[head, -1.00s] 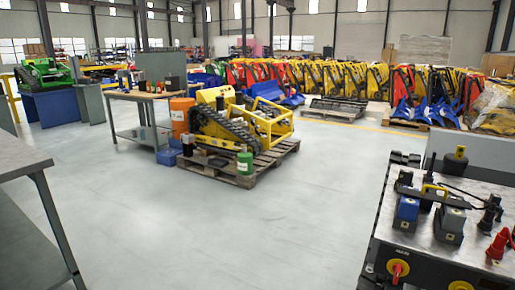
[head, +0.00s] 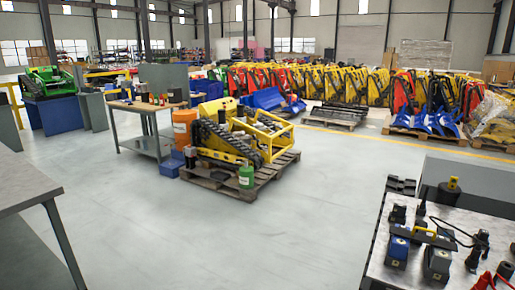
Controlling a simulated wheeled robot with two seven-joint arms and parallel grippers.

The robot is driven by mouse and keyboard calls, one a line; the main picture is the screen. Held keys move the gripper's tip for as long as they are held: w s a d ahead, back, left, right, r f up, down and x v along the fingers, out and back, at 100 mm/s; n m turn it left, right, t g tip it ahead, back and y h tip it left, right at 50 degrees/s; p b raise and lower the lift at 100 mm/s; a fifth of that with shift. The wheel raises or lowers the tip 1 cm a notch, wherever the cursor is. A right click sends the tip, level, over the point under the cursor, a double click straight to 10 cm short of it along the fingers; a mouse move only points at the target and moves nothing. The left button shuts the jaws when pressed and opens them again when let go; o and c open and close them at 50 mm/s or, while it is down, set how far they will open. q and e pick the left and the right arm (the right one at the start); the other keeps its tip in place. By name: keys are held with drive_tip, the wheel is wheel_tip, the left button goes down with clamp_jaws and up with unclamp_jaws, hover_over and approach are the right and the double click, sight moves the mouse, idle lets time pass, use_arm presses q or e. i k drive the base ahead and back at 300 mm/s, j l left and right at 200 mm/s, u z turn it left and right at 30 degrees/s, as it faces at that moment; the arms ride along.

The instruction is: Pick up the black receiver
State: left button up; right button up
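No single thing stands out clearly as the black receiver. Several small black items lie on the metal-topped bench (head: 458,221) at the right: a squat black block (head: 397,214), a slim upright black piece (head: 421,208) and a black flat tray-like part (head: 401,185) at the far edge. A long black piece with a yellow handle (head: 425,236) lies behind a blue-topped block (head: 398,250) and a grey-topped block (head: 437,262). Neither of my grippers is in view.
A yellow tracked carrier (head: 228,147) stands on a wooden pallet (head: 222,185) mid-floor, with a green canister (head: 246,177) beside it. A grey table (head: 26,186) is at left. Another workbench (head: 138,107) stands farther back. Open floor (head: 190,240) lies between.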

sight(399, 210)
drive_tip(key=z, duration=1.45)
